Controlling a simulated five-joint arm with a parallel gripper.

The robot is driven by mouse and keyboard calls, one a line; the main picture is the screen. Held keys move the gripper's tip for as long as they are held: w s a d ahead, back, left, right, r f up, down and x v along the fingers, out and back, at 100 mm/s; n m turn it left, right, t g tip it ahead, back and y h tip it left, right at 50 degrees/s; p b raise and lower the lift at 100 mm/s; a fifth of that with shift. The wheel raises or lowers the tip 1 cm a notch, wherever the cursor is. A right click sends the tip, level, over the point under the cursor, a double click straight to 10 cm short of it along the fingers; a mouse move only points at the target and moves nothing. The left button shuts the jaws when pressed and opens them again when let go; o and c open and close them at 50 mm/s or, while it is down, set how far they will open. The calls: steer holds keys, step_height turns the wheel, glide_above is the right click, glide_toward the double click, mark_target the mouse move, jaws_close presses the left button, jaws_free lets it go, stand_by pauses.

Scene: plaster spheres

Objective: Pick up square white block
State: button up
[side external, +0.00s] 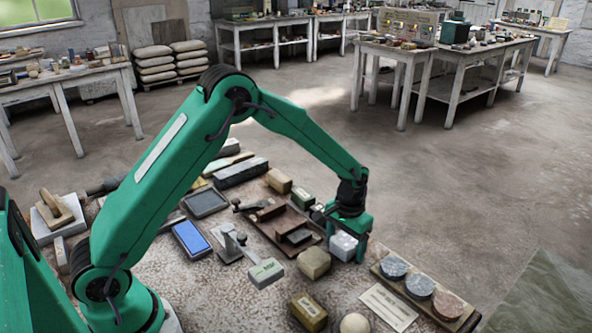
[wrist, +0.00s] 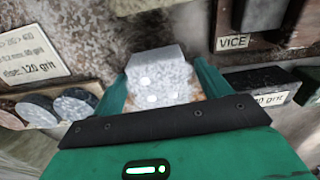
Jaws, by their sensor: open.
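The square white block (side external: 343,246) is a pale, speckled block on the worktable, at the right of the tan block in the side external view. My gripper (side external: 350,236) is lowered over it, with a green finger at its right side. In the wrist view the block (wrist: 161,72) stands between the two green fingers of my gripper (wrist: 160,88), which are open, one on each side. A small gap shows by the right finger; I cannot tell whether the left finger touches. The block's near lower part is hidden behind the dark gripper edge.
A brown tray (side external: 262,236) with dark pieces lies left of the block. The tan block (side external: 313,263) is close by. A board with round stone discs (side external: 419,286) and a printed card (side external: 388,307) lie to the right. A pale sphere (side external: 355,323) sits at the front.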

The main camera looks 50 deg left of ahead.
mark_target(346, 242)
steer(key=c, duration=1.3)
steer(key=shift+r, duration=0.1)
steer(key=shift+r, duration=0.7)
steer(key=r, duration=0.3)
steer(key=shift+s+d+r, duration=0.1)
steer(key=shift+s+d, duration=0.15)
steer(key=shift+d, duration=0.15)
steer(key=s+d+r, duration=0.4)
steer(key=d, duration=0.1)
steer(key=s+d+r, duration=0.2)
steer(key=d, duration=0.1)
steer(key=shift+s+d+r, duration=0.15)
steer(key=shift+s+d, duration=0.05)
steer(key=shift+s, duration=0.2)
steer(key=shift+a, duration=0.1)
